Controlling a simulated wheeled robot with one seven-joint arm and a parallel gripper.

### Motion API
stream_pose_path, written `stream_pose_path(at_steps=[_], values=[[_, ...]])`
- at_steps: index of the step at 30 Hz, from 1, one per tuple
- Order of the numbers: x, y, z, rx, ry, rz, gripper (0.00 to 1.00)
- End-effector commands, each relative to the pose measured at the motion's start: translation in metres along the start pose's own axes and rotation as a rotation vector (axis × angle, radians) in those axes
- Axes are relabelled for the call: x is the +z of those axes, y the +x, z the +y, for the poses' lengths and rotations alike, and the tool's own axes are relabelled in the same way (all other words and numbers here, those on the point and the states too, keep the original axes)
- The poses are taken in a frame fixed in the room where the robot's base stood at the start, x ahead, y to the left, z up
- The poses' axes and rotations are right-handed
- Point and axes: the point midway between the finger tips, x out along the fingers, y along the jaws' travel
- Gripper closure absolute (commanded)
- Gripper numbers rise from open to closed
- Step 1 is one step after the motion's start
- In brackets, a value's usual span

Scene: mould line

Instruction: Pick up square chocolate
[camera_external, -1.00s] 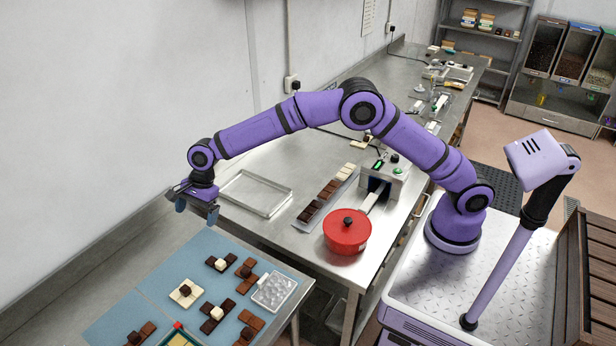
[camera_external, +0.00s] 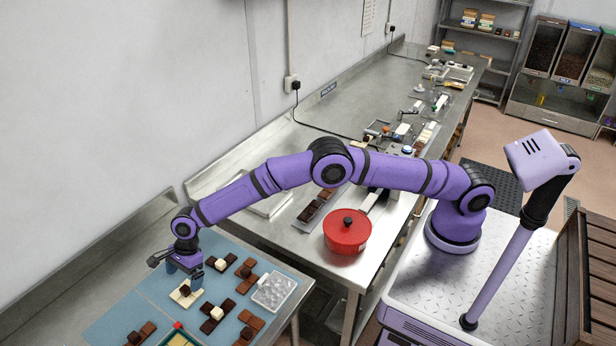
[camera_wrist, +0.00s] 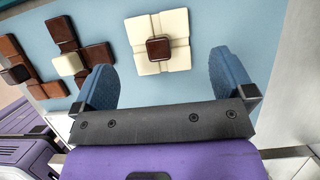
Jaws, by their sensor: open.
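In the wrist view a dark square chocolate (camera_wrist: 159,48) lies on the middle of a white slab (camera_wrist: 175,27), between and just beyond the fingertips. A white square (camera_wrist: 68,64) lies on a dark brown slab to the left, and another dark square (camera_wrist: 17,74) on a brown slab farther left. My gripper (camera_wrist: 160,66) is open and empty, its two blue fingers spread. In the external view my gripper (camera_external: 184,278) is low over the white slab (camera_external: 184,299), partly hiding it.
The blue mat (camera_external: 115,318) also holds a clear mould tray (camera_external: 273,291) and a red-cornered tray (camera_external: 178,338) at the front. A red pot (camera_external: 347,232) stands on the steel bench behind. The wall runs along the left.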

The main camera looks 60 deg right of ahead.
Motion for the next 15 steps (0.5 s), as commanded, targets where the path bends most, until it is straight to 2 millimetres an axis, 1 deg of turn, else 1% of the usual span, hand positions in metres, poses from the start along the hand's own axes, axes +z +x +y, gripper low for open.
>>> stream_pose_path(at_steps=[5, 12, 15], values=[[-0.001, 0.012, 0.001, 0.000, 0.000, 0.000, 0.00], [-0.004, 0.045, 0.003, 0.000, -0.001, 0.001, 0.00], [-0.004, 0.051, 0.002, -0.002, -0.001, -0.001, 0.00]])
